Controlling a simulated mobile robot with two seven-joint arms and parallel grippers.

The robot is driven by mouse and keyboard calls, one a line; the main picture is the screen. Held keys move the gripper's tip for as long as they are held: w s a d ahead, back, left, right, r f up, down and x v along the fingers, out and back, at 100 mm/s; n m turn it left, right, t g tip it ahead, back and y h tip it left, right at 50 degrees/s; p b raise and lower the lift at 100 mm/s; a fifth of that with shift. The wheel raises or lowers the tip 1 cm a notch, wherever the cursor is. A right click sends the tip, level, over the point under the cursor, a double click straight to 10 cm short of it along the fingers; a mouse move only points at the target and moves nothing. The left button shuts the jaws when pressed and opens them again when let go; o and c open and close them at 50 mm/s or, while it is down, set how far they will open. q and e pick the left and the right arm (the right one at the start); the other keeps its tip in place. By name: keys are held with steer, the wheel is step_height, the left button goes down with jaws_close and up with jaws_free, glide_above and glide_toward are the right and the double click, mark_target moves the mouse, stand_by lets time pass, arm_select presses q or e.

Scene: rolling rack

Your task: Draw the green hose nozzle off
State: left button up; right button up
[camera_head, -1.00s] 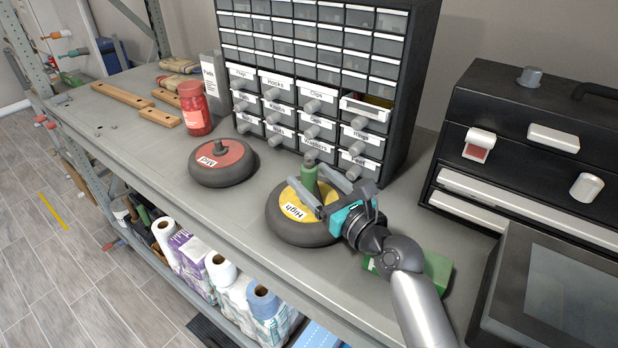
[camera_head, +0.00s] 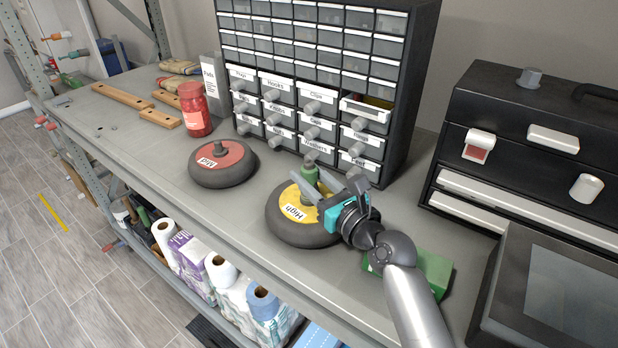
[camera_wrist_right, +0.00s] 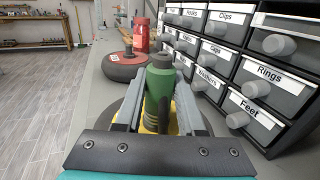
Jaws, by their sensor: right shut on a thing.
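The green hose nozzle (camera_head: 309,173) stands upright at the middle of a round black base with a yellow top (camera_head: 289,210) labelled "High". In the right wrist view the nozzle (camera_wrist_right: 160,82) rises between the two grey fingers. My right gripper (camera_head: 313,186) is shut on the nozzle, reaching in from the right, low over the yellow top. The gripper partly hides the nozzle's lower part and the base's right side. My left gripper is not in view.
A matching base with a red top (camera_head: 222,156) stands to the left, near a red jar (camera_head: 194,110). A drawer cabinet (camera_head: 310,110) stands close behind. A green box (camera_head: 425,270) lies beneath my right arm. A black toolbox (camera_head: 535,140) is at right.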

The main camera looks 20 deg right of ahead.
mark_target(309, 167)
jaws_close()
steer(key=shift+r, duration=0.1)
step_height(309, 167, up, 20)
steer(key=p, duration=0.7)
steer(key=shift+p, duration=0.8)
